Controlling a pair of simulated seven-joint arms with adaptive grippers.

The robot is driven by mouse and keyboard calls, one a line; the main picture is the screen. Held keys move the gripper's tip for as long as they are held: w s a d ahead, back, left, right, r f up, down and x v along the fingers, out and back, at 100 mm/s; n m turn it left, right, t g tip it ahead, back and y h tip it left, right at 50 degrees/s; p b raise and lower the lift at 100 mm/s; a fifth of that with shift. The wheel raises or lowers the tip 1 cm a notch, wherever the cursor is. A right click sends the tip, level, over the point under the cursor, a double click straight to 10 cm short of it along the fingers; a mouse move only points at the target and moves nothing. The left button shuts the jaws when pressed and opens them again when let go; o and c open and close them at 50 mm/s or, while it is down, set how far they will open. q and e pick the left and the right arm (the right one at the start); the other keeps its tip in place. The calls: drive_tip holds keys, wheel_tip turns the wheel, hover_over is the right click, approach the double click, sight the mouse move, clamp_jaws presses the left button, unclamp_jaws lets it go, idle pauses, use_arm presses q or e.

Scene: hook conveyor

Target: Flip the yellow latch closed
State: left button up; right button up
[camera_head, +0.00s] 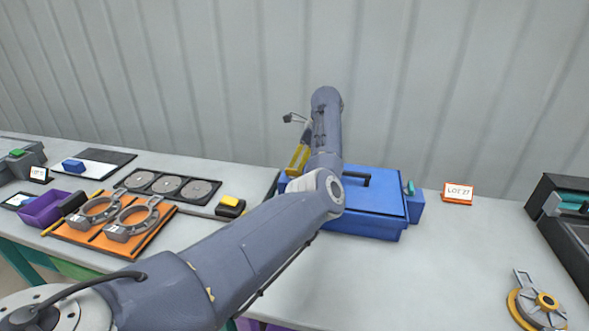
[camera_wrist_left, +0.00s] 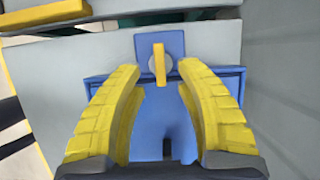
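The blue box (camera_head: 385,192) has a lid with a dark handle (camera_head: 352,178) and stands at mid-table, partly hidden behind my left arm. In the left wrist view, the yellow latch (camera_wrist_left: 160,58) is a short bar in front of a grey round pivot on a blue block (camera_wrist_left: 174,42) at the box's side. It looks upright in that picture. My left gripper (camera_wrist_left: 158,72) is open, its yellow fingers either side of the latch's lower end with gaps on both sides. In the head view, the left gripper (camera_head: 298,160) is at the box's left end, and the latch is hidden.
An orange board (camera_head: 85,237) with two grey ring clamps lies left, near a black tray (camera_head: 152,187) of discs and a yellow-black block (camera_head: 230,206). A LOT 27 sign (camera_head: 458,193), a round grey-yellow part (camera_head: 537,302) and a dark machine (camera_head: 565,235) stand right. The front-right table is mostly clear.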

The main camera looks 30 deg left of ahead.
use_arm(q)
drive_tip(key=s+v, duration=0.1)
drive_tip(key=v, duration=0.6)
drive_tip(key=shift+w+r, duration=0.35)
drive_tip(key=shift+w, duration=0.2)
drive_tip(key=shift+d, duration=0.1)
